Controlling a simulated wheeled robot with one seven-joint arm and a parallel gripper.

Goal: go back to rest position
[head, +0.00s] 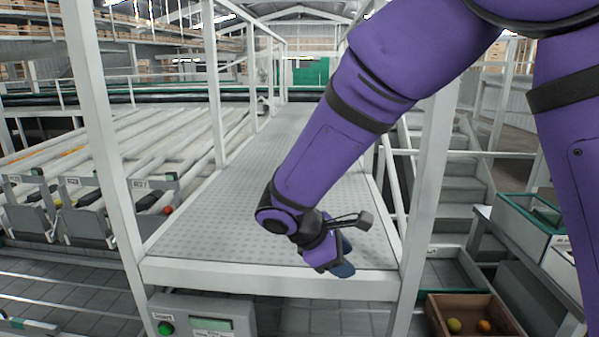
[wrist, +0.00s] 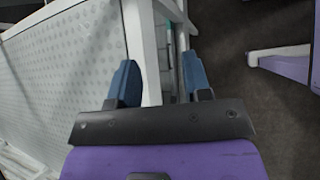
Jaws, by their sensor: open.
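My gripper (head: 343,262) hangs at the end of my purple arm, near the front edge of the grey walkway platform (head: 225,215) in the head view. In the wrist view my gripper (wrist: 160,84) shows two blue fingers spread apart with nothing between them. A white post or rail (wrist: 141,45) of the platform frame shows behind the left finger and the gap. From these views I cannot tell how far the fingers are from the frame.
White posts (head: 103,140) and (head: 424,190) stand on both sides of the arm. A control box with a green button (head: 166,328) sits below. A wooden crate (head: 440,324) holds a yellow and an orange fruit at lower right. Steps (head: 455,185) rise behind.

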